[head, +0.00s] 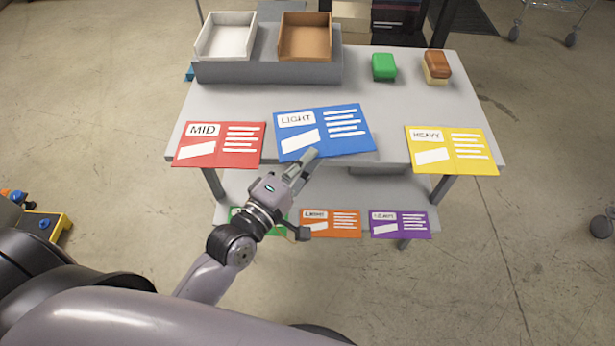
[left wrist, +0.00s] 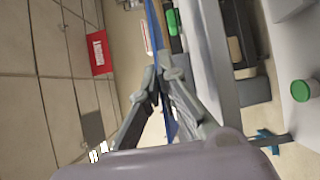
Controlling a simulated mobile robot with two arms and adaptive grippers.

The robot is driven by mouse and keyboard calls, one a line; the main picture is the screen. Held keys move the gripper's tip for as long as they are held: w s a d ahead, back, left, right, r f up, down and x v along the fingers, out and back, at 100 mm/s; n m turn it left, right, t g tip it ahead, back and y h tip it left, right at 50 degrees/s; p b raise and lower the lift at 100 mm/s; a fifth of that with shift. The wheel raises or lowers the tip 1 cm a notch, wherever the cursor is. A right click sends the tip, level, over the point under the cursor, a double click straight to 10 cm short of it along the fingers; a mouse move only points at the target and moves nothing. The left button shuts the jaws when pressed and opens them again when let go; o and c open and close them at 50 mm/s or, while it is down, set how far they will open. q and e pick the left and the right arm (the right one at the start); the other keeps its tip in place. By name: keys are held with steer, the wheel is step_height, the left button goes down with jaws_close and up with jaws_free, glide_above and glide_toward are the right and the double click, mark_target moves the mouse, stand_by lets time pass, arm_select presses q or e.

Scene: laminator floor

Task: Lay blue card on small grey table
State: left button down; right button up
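The blue card (head: 345,128), marked LIGHT, is at the front middle of a grey table (head: 215,105) in the head view. Its near edge is at my left gripper's (head: 306,160) fingertips and overhangs the table front. In the left wrist view the blue card (left wrist: 152,30) is a thin, edge-on strip running between the fingers, and my left gripper (left wrist: 162,78) is shut on it. The card looks slightly raised, but any gap to the tabletop is unclear. I cannot tell whether this is the small grey table. My right gripper is out of view.
A red card (head: 220,145) lies left and a yellow card (head: 451,150) right on the table front. Behind are a white tray (head: 226,37), a brown tray (head: 305,37), a green block (head: 383,67) and a brown-topped block (head: 436,67). Orange (head: 331,223) and purple (head: 399,224) cards are lower.

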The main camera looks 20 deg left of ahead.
arm_select(q)
step_height(320, 180, down, 6)
steer(key=shift+r+b, duration=0.2)
steer(key=shift+b, duration=0.25)
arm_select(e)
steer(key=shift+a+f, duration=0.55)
arm_select(q)
steer(key=c, duration=2.3)
jaws_free()
steer(key=shift+f, duration=0.15)
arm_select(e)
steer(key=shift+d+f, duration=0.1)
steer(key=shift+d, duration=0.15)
arm_select(q)
steer(key=o, duration=0.5)
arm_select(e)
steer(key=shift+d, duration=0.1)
arm_select(q)
steer(key=b+v, duration=0.1)
steer(key=v, duration=1.1)
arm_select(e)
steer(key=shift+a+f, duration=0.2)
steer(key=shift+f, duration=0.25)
